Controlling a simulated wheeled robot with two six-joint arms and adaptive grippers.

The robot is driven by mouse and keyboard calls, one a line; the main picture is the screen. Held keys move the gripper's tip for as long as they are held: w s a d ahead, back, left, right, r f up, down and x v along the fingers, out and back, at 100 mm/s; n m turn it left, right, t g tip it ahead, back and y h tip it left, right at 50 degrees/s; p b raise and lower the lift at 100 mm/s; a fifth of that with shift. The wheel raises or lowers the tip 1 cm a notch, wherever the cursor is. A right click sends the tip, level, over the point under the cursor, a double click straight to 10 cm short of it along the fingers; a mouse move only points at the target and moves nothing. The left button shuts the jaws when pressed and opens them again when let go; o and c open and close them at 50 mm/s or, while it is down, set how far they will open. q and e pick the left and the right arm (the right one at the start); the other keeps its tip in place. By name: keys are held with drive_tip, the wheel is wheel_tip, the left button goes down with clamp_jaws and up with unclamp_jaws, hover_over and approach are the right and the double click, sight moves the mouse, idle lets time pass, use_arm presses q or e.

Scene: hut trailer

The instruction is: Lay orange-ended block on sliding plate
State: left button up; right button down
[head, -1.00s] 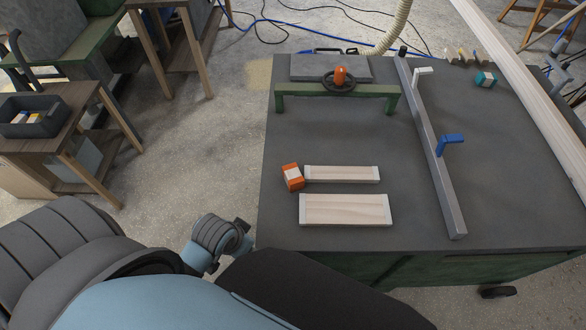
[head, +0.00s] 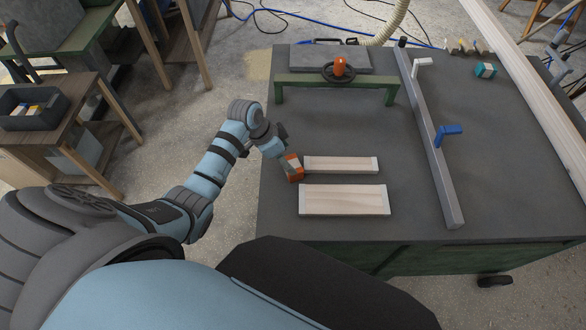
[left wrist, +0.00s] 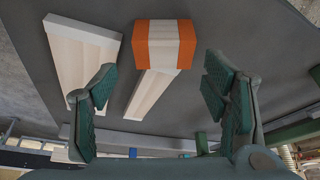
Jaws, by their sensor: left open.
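The orange-ended block (head: 295,174), with a pale middle band, stands on the grey bench at the left end of a narrow pale board. It shows between and beyond the fingers in the left wrist view (left wrist: 164,45). My left gripper (head: 283,155) is just behind and left of the block, hiding part of it. In the left wrist view its two fingers (left wrist: 162,95) are spread with nothing between the pads. A flat grey plate (head: 330,60), which may be the sliding plate, lies at the back of the bench behind a green bridge. My right gripper is out of view.
The narrow board (head: 342,164) and a wider board (head: 344,200) lie right of the block. The green bridge (head: 300,80) carries a dark handwheel with an orange knob (head: 339,66). A long grey rail (head: 430,135) with white and blue levers crosses the bench. Bare bench lies between boards and bridge.

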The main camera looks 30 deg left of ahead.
sight(292, 164)
use_arm(q)
drive_tip(key=x, duration=0.3)
drive_tip(key=b+x, duration=0.1)
drive_tip(key=x, duration=0.3)
drive_tip(key=shift+w+a, duration=0.15)
drive_tip(key=shift+a, duration=0.1)
drive_tip(key=shift+r, duration=0.1)
drive_tip(key=c, duration=1)
